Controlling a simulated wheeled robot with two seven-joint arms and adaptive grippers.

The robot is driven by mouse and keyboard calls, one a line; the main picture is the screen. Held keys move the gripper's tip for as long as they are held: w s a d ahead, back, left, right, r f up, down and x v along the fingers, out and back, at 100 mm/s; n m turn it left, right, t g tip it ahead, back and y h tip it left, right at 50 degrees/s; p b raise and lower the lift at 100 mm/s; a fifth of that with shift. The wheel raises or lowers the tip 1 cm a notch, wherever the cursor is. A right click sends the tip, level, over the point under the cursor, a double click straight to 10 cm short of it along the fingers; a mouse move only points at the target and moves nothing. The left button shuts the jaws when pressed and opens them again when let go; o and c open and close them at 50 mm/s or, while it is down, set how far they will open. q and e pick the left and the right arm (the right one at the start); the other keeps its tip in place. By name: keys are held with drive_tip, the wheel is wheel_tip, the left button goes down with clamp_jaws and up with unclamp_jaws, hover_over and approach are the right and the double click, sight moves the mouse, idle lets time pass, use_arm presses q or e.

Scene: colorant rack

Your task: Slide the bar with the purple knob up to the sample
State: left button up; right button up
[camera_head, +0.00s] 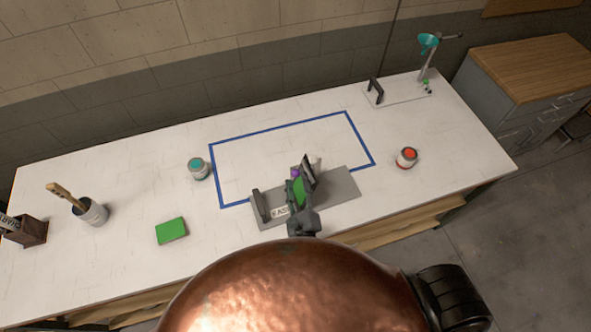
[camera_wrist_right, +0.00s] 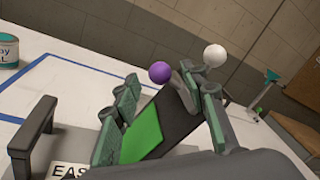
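The grey slide fixture (camera_head: 343,185) lies near the front of the white table. A purple knob (camera_head: 295,173) shows just beyond my right gripper, and also in the right wrist view (camera_wrist_right: 160,72). The fingers are wide apart; contact is unclear. The knob's mounting is partly hidden. My left gripper is out of view.
A dark bracket (camera_head: 260,206) stands at the fixture's left end. A blue-outlined area (camera_head: 290,133) lies behind. A teal-topped can (camera_head: 198,168), a red-topped can (camera_head: 406,157) and a green block (camera_head: 171,231) stand clear of the fixture. A white knob (camera_wrist_right: 214,55) rises near the right finger.

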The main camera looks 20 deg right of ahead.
sight(296, 177)
drive_tip(key=w, duration=0.3)
drive_tip(key=shift+d, duration=0.15)
drive_tip(key=shift+w+p, duration=0.3)
drive_tip(key=shift+w, duration=0.05)
drive_tip(key=shift+w+d, duration=0.1)
drive_tip(key=shift+w, duration=0.05)
drive_tip(key=c, duration=0.7)
clamp_jaws()
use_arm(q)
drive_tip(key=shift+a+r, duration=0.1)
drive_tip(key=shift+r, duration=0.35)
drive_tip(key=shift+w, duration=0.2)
use_arm(e)
drive_tip(key=shift+f, duration=0.1)
